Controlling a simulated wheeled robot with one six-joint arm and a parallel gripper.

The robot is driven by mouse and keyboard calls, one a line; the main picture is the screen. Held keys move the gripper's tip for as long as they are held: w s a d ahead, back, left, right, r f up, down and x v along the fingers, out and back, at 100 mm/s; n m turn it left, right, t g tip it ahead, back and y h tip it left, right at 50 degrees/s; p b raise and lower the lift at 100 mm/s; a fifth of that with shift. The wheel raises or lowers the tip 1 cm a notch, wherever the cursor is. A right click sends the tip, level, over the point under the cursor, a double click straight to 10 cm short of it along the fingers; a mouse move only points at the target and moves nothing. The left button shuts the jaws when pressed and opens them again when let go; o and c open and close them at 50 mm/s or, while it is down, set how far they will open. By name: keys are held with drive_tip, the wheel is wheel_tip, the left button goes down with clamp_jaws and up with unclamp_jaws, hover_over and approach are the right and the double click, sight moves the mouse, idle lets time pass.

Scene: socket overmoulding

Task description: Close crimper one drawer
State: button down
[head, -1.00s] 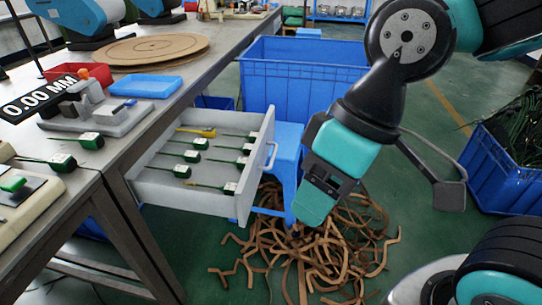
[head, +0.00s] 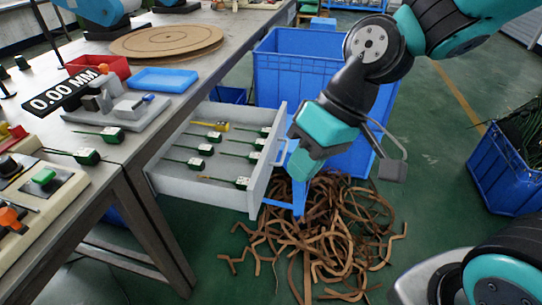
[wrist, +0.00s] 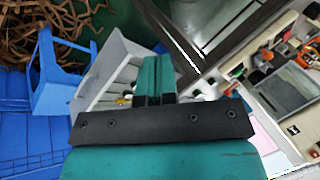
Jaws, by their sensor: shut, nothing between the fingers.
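The grey drawer (head: 205,193) is pulled out from under the workbench, with several green and yellow tools lying in it.
A blue stool (head: 297,195) and a large blue crate (head: 300,75) stand beside and behind the drawer. Brown strips (head: 330,235) are heaped on the floor below my gripper. The workbench (head: 120,150) carries a red box, a blue tray and a round board.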

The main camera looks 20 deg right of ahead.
drive_tip(key=w+d+f+m+t+y+p, duration=0.1)
drive_tip(key=w+d+f+m+p, duration=0.15)
drive_tip(key=w+p, duration=0.2)
drive_tip(key=w+d+f+m+y+p, duration=0.1)
drive_tip(key=w+m+p, duration=0.2)
drive_tip(key=w, duration=0.3)
drive_tip(key=m+t+p, duration=0.4)
drive_tip(key=m+p, duration=0.2)
drive_tip(key=p, duration=0.1)
approach(261, 174)
drive_tip(key=shift+y, duration=0.4)
drive_tip(key=f, duration=0.1)
drive_tip(key=w+a+f, duration=0.1)
drive_tip(key=f, duration=0.1)
drive_tip(key=a+f, duration=0.1)
drive_tip(key=shift+w+a+f+p, duration=0.1)
drive_tip(key=shift+w+f+p, duration=0.3)
drive_tip(key=shift+w+a, duration=0.45)
drive_tip(key=shift+a, duration=0.2)
drive_tip(key=shift+f, duration=0.1)
